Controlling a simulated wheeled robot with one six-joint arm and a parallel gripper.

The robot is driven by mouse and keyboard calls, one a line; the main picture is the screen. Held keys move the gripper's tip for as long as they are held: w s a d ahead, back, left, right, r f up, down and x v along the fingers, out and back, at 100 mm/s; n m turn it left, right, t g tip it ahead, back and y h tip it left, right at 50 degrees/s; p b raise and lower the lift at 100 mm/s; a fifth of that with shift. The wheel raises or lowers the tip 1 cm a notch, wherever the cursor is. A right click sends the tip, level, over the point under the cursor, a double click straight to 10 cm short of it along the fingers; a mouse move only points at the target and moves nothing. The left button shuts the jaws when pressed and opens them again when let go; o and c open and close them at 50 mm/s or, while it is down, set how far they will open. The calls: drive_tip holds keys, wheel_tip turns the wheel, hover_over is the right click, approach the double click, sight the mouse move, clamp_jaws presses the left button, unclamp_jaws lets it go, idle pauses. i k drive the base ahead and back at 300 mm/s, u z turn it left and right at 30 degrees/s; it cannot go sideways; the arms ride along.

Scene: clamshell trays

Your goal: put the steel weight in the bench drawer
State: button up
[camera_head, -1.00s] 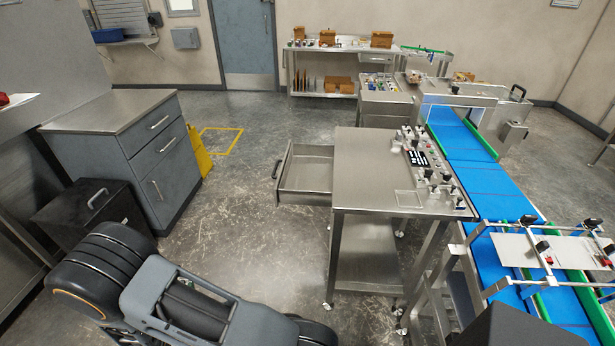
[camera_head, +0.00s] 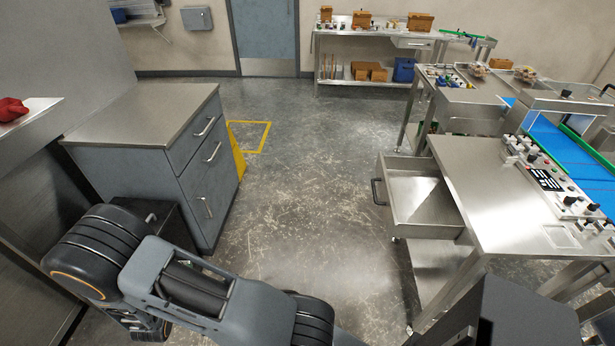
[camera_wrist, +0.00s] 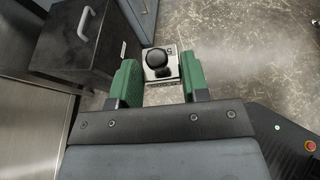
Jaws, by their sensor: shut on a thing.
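In the wrist view my gripper (camera_wrist: 160,82) has green pads shut on the steel weight (camera_wrist: 158,71), a square silvery block with a round black knob on top. It is held above the floor. The weight does not show in the head view, where my arm covers the lower part. The bench drawer (camera_head: 425,197) is pulled open from the left side of the steel bench (camera_head: 490,185). Its inside looks empty. My gripper is well away from it, and the drawer is not in the wrist view.
A grey cabinet (camera_head: 205,175) with a steel top stands at left, beside a black box with a handle (camera_wrist: 85,35). A yellow floor sign (camera_head: 237,155) leans by the cabinet. Open floor (camera_head: 310,200) lies between cabinet and drawer. A blue conveyor (camera_head: 570,150) runs at right.

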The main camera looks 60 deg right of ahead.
sight(422, 194)
drive_tip(key=i, duration=0.9)
drive_tip(key=z, duration=3.5)
